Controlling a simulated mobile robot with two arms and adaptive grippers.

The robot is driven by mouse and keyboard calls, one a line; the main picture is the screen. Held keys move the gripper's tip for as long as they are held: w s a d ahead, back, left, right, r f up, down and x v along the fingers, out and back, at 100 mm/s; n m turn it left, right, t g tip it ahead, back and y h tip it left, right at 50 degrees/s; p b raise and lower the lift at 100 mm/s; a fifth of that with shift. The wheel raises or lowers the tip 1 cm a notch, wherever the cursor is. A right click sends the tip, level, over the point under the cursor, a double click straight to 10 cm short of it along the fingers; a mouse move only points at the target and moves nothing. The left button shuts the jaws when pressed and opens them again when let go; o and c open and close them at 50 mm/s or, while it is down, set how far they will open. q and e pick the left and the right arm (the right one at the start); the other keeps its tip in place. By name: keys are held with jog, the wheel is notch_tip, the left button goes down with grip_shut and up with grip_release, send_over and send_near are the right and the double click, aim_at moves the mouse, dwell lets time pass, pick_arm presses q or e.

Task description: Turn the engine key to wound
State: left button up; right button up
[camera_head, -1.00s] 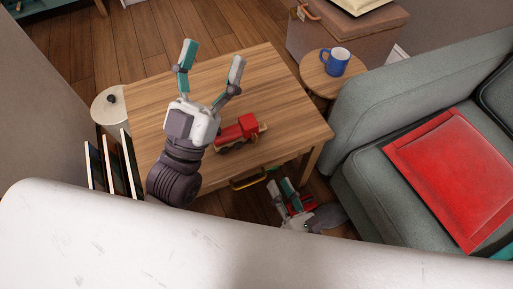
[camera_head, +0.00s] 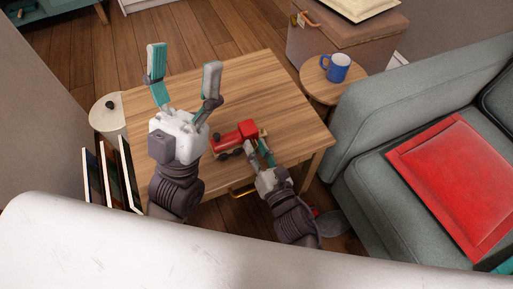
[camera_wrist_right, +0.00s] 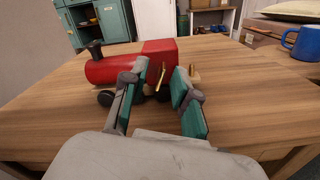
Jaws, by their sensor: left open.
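The red toy engine (camera_head: 234,139) stands on the wooden table, its black funnel to the left. It also shows in the right wrist view (camera_wrist_right: 118,68). A thin gold key (camera_wrist_right: 160,77) shows by its cab end, in the gap between my right fingers in that view. My right gripper (camera_head: 257,149) is open at the engine's right end, close to the key. I cannot tell whether either finger touches it. My left gripper (camera_head: 184,62) is open and empty above the left part of the table.
The table (camera_head: 265,85) is otherwise clear, with a gold handle (camera_head: 243,190) on its front. A blue mug (camera_head: 336,67) stands on a round side table at the right. A grey sofa with a red cushion (camera_head: 455,180) is further right. Books (camera_head: 115,175) stand at the left.

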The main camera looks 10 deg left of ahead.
grip_shut()
dwell(0.4)
